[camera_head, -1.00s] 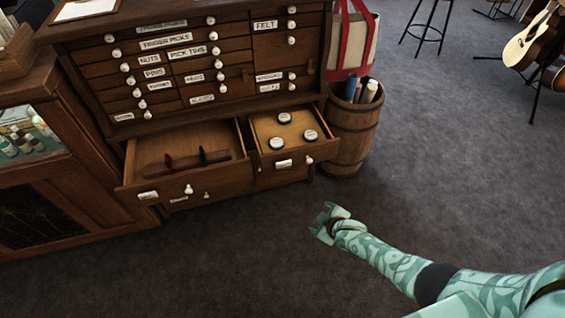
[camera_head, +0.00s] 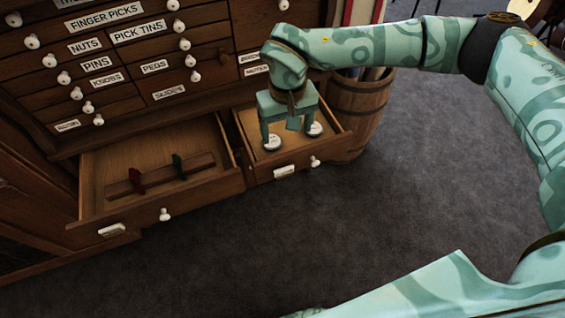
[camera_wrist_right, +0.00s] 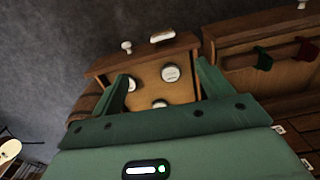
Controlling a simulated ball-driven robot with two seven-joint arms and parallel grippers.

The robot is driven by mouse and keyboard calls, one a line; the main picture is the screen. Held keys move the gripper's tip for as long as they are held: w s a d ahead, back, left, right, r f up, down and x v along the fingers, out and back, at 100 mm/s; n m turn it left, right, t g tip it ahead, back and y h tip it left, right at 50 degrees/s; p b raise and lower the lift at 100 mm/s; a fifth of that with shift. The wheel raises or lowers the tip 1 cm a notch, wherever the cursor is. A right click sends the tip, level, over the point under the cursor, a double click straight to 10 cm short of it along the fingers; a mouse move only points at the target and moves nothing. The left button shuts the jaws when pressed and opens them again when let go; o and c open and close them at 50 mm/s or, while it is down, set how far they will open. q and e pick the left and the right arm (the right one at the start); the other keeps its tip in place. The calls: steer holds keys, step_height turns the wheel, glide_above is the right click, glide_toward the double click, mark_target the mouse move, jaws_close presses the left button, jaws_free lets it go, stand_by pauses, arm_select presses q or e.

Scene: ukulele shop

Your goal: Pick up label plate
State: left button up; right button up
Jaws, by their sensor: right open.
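White label plates sit on the drawer fronts; one (camera_head: 284,171) is on the small open drawer (camera_head: 334,141) and another (camera_head: 112,230) is on the wide open drawer (camera_head: 200,200). The small drawer's plate also shows in the right wrist view (camera_wrist_right: 162,36). Which plate is meant I cannot tell. My right gripper (camera_head: 289,132) is open and empty, pointing down over the small drawer. Its two fingers (camera_wrist_right: 163,86) frame round white-topped pieces in the wrist view, one of them (camera_wrist_right: 170,73) near the middle. Whether the fingers touch them is unclear. My left gripper is out of view.
The wide drawer holds a wooden bar with a red piece (camera_head: 136,180) and a green piece (camera_head: 179,167). A wooden barrel (camera_head: 358,108) stands close right of the small drawer. Round white knobs stick out of the cabinet (camera_head: 150,60). The grey floor (camera_head: 370,215) is clear.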

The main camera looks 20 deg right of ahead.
step_height(320, 180, down, 3)
steer(key=b, duration=0.5)
glide_above(284, 169)
steer(key=shift+n, duration=0.3)
steer(key=f, duration=0.8)
steer(key=shift+d+f, duration=0.2)
steer(key=shift+f, duration=0.05)
step_height(284, 169, down, 3)
steer(key=shift+s+a+r+b, duration=0.1)
steer(key=shift+s+a+b, duration=0.05)
steer(key=shift+b, duration=0.75)
step_height(284, 169, down, 2)
steer(key=shift+f+b, duration=0.15)
steer(key=shift+b, duration=0.45)
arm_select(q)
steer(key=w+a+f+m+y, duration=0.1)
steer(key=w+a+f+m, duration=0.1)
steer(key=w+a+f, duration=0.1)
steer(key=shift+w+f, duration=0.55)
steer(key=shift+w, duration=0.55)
arm_select(e)
steer(key=c, duration=1.1)
